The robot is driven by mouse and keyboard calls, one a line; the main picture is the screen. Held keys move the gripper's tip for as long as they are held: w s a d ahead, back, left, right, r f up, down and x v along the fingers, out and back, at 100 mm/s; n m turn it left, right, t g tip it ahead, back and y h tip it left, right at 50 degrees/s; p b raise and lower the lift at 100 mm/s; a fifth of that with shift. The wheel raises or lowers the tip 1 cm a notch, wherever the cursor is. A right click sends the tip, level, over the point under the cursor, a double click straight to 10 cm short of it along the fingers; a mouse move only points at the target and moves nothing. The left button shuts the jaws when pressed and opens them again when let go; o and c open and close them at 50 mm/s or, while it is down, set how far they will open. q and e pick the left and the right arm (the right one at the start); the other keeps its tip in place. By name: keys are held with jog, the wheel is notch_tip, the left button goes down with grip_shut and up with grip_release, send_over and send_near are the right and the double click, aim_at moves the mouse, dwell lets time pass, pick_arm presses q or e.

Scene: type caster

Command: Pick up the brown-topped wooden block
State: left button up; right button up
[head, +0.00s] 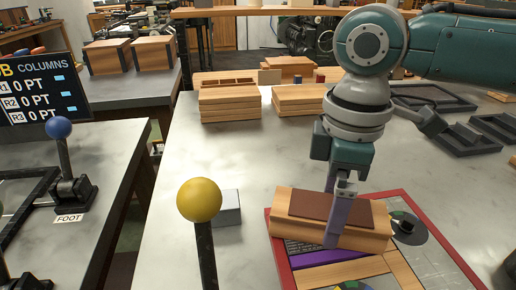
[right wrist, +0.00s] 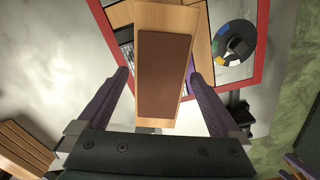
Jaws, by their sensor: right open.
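The brown-topped wooden block (head: 288,213) lies across the red-framed board (head: 287,273) in the head view. Its flat brown top (right wrist: 165,76) fills the middle of the right wrist view, running lengthwise away from the gripper. My right gripper (head: 336,222) is above the block in the head view, pointing down. In the right wrist view its two purple fingers (right wrist: 158,92) are spread, one on each side of the block, with visible gaps. One finger shows in front of the block's near side in the head view. My left gripper is not in view.
A yellow ball on a black stick (head: 199,200) and a small grey block (head: 228,207) stand left of the board. A round dark disc (head: 407,228) lies by the block's right end. Stacked wooden boards (head: 229,102) and dark trays (head: 462,135) sit farther back.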

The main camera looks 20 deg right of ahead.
jog(key=shift+f, duration=0.6)
grip_shut()
dwell(0.4)
